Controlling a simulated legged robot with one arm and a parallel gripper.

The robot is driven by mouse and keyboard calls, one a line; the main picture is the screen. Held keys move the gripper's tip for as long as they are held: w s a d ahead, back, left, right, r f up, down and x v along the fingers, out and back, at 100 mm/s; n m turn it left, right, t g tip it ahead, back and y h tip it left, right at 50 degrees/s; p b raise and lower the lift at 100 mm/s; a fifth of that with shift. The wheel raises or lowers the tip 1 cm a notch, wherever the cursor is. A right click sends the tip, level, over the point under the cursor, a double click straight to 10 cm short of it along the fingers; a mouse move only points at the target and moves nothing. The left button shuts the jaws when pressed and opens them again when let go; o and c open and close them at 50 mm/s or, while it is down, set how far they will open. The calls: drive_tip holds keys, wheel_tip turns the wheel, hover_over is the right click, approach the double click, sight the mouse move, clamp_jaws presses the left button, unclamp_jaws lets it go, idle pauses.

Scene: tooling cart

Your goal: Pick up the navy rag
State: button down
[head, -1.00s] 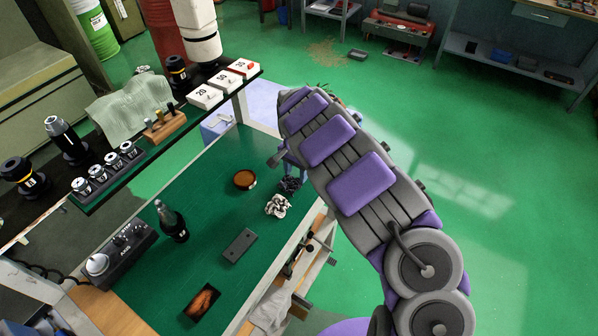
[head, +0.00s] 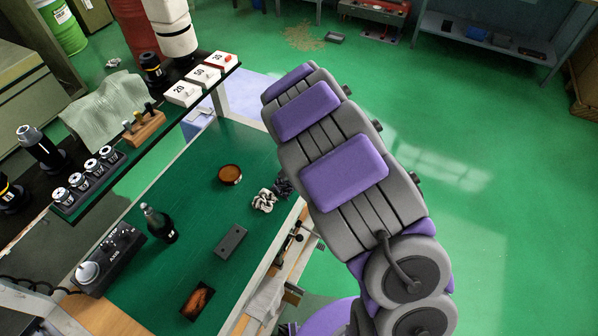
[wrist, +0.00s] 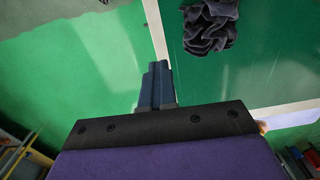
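The navy rag (wrist: 210,27) is a dark, crumpled cloth at the top of the wrist view, lying on the green bench top (wrist: 270,60). In the head view only part of the rag (head: 283,187) shows, at the bench's right edge beside my arm. My gripper (wrist: 158,68) shows in the wrist view with its two dark blue fingers together and nothing between them. The fingertips are apart from the rag, below and left of it in that view, near the bench edge. In the head view my arm hides the gripper.
A round brown dish (head: 230,175), a dark bottle (head: 160,224), a grey block (head: 231,241) and a control box (head: 107,259) stand on the bench. A raised shelf (head: 88,192) holds tools. Green floor is open at right.

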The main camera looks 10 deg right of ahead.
drive_tip(key=s+d, duration=0.2)
drive_tip(key=s, duration=0.1)
drive_tip(key=s+d, duration=0.1)
drive_tip(key=shift+s+d+r+p, duration=0.3)
drive_tip(key=shift+d+r+p, duration=0.05)
drive_tip(key=c, duration=1.6)
unclamp_jaws()
drive_tip(key=shift+a, duration=0.25)
drive_tip(key=o, duration=0.7)
drive_tip(key=shift+d, duration=0.45)
drive_tip(key=o, duration=0.3)
drive_tip(key=shift+o, duration=1.1)
drive_tip(key=shift+a, duration=0.3)
